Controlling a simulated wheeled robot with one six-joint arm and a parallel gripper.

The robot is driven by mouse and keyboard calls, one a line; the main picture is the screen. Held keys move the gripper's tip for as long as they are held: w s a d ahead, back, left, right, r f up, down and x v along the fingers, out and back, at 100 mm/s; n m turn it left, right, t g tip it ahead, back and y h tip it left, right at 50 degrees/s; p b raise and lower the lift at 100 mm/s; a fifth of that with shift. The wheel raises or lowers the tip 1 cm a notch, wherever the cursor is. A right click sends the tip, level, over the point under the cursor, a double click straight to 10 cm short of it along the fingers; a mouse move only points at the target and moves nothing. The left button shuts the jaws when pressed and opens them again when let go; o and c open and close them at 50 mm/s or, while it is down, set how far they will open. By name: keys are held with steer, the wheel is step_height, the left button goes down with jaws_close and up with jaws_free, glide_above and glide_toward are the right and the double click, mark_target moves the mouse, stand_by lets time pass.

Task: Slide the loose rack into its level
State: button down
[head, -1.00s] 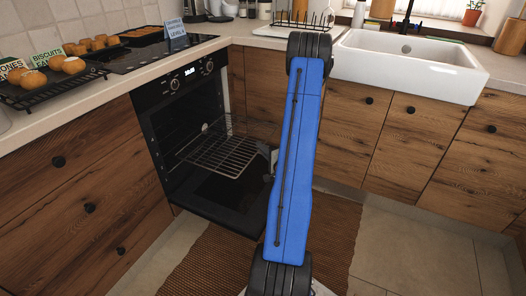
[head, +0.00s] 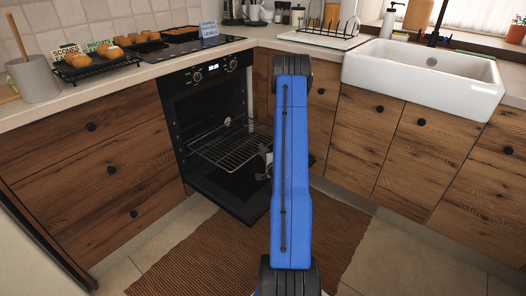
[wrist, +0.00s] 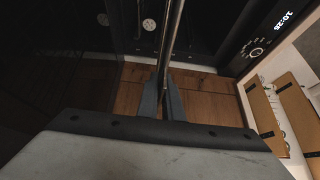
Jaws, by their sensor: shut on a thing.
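The loose wire rack (head: 232,147) is in the mouth of the open oven (head: 208,115), its front part above the lowered oven door (head: 232,190). My gripper (head: 267,162) is at the rack's right front side, partly hidden behind my blue arm. In the wrist view my gripper (wrist: 167,92) is shut on the rack's metal edge (wrist: 174,40), seen nearly end-on between the two fingers. The dark oven cavity is above the fingers. I cannot tell whether the rack's far edge sits on the side supports.
The oven control panel (head: 208,70) is above the opening; its lit clock (wrist: 283,18) shows in the wrist view. Wooden drawers (head: 95,150) stand left and cabinets (head: 400,150) right. A brown mat (head: 235,250) covers the floor. Trays of buns (head: 85,65) are on the counter.

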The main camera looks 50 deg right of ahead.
mark_target(221, 131)
steer(key=shift+w, duration=0.15)
steer(key=shift+w+a+f, duration=0.1)
steer(key=shift+w+f, duration=0.1)
steer(key=shift+w, duration=0.3)
steer(key=shift+w+f, duration=0.15)
steer(key=shift+w, duration=0.35)
steer(key=shift+w+a+f, duration=0.15)
steer(key=shift+w, duration=1.45)
steer(key=shift+w+a+f, duration=0.1)
steer(key=shift+w+f, duration=0.05)
steer(key=shift+w, duration=1.4)
steer(key=shift+w+a, duration=0.25)
steer(key=shift+w, duration=3.45)
steer(key=shift+w+a, duration=0.3)
steer(key=shift+w, duration=3.4)
steer(key=shift+w+a, duration=0.25)
steer(key=shift+w, duration=3.6)
